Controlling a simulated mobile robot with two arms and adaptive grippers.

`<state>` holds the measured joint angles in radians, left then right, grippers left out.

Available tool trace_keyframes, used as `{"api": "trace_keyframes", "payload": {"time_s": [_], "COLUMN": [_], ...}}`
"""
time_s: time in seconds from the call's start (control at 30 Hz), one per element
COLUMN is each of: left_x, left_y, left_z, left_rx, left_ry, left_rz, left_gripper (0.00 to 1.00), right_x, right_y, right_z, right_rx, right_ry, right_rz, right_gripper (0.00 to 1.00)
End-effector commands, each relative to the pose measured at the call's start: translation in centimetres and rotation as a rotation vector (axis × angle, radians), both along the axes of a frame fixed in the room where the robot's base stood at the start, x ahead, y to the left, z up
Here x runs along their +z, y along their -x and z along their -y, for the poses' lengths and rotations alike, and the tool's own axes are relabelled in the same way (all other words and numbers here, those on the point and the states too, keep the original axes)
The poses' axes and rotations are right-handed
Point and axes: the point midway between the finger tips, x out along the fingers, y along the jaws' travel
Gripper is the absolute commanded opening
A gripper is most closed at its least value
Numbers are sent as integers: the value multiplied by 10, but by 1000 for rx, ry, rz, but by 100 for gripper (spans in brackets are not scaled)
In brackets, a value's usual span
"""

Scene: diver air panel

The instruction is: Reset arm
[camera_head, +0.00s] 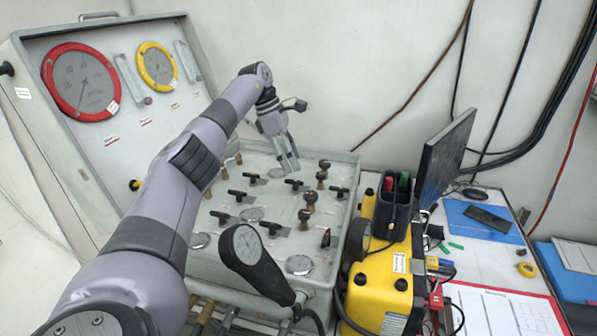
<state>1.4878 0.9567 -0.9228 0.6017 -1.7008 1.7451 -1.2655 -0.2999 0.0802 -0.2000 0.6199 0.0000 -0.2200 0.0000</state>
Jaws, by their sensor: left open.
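My left arm comes in from the bottom left and reaches over the grey diver air panel (262,262). My left gripper (289,165) is open and empty, pointing down above the panel's back part. I cannot tell how far its fingertips are above the surface. The panel face carries several black valve handles (270,227) and brass-stemmed knobs (310,198). The open lid (120,125) holds a red-rimmed gauge (80,82) and a yellow-rimmed gauge (157,65). My arm hides the panel's left part. My right gripper is not in view.
A round handheld gauge (247,245) stands up at the panel's front. A yellow case (381,285) stands close to the panel's right. A monitor (446,157) and papers (497,309) are on the table further right. Cables (525,145) hang along the back wall.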

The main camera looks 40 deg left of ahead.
Motion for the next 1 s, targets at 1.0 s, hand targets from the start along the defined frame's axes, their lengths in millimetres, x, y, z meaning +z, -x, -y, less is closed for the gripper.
{"api": "trace_keyframes", "payload": {"time_s": [1.0], "left_x": [56], "left_y": [2], "left_z": [-2], "left_rx": [0], "left_ry": [0], "left_rz": [0], "left_gripper": [55], "right_x": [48], "right_y": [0], "right_z": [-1], "right_rx": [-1], "right_ry": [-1], "right_rz": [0], "right_gripper": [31]}}
